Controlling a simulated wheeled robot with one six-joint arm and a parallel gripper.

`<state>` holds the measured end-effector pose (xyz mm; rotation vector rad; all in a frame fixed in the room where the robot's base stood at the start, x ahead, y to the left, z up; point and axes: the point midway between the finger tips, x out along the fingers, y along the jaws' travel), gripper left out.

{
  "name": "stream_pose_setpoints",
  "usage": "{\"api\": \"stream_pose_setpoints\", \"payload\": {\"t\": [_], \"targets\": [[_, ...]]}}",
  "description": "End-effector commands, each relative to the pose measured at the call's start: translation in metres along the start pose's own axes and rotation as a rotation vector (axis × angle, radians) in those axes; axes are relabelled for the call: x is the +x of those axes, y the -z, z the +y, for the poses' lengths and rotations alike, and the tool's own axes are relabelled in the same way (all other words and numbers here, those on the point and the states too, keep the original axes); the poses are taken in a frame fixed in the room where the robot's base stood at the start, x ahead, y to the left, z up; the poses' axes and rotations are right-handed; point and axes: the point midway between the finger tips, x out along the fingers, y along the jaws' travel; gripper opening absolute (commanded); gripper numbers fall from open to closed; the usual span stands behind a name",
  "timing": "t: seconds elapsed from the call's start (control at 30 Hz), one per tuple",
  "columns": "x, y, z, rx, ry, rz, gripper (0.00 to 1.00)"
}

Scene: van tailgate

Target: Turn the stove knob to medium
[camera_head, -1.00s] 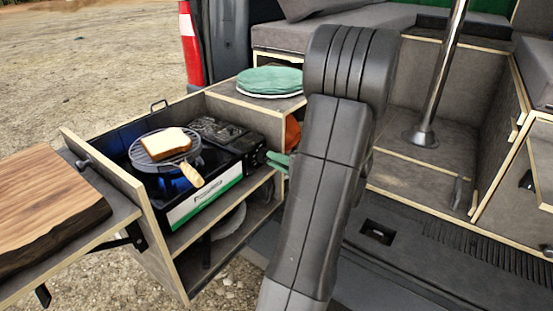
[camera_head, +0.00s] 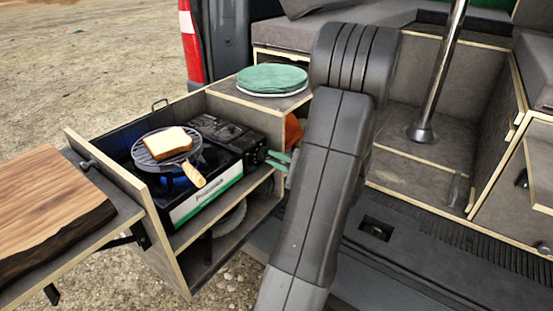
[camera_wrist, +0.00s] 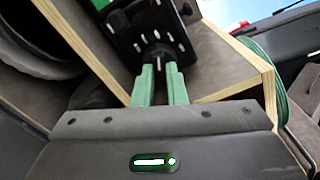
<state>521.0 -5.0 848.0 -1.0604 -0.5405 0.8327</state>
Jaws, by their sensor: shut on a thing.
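The camping stove (camera_head: 207,198) sits in the pull-out drawer, with its black control panel (camera_wrist: 130,22) facing my gripper. My gripper (camera_wrist: 158,70) has two green fingers shut on the dark stove knob (camera_wrist: 157,50). White marks stand around the knob on the panel. The fingers hide part of the knob, and I cannot tell which setting it is at. In the head view the green fingers of my gripper (camera_head: 277,161) reach the panel's right end, partly behind my arm. A blue flame (camera_head: 181,183) shows under the round grill.
A slice of bread (camera_head: 168,142) lies on the grill pan (camera_head: 145,160), whose wooden handle (camera_head: 194,174) points toward the front. Green plates (camera_head: 272,78) stand on the cabinet top behind. A wooden board (camera_head: 45,205) lies at left. Plywood edges (camera_wrist: 240,80) run close to the fingers.

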Motion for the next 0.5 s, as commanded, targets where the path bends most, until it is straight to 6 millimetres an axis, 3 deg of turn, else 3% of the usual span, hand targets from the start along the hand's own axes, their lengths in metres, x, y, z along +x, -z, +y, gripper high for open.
{"api": "stream_pose_setpoints", "payload": {"t": [0.2,0.23,0.33,0.5], "targets": [[-0.0003,0.0000,0.0013,0.001,-0.002,0.000,0.00],[-0.0003,0.0000,0.0013,0.001,-0.002,0.000,0.14],[-0.0003,0.0000,0.0011,0.000,-0.002,0.000,0.33],[-0.0001,0.0000,0.0006,0.000,-0.001,0.000,0.34]]}}
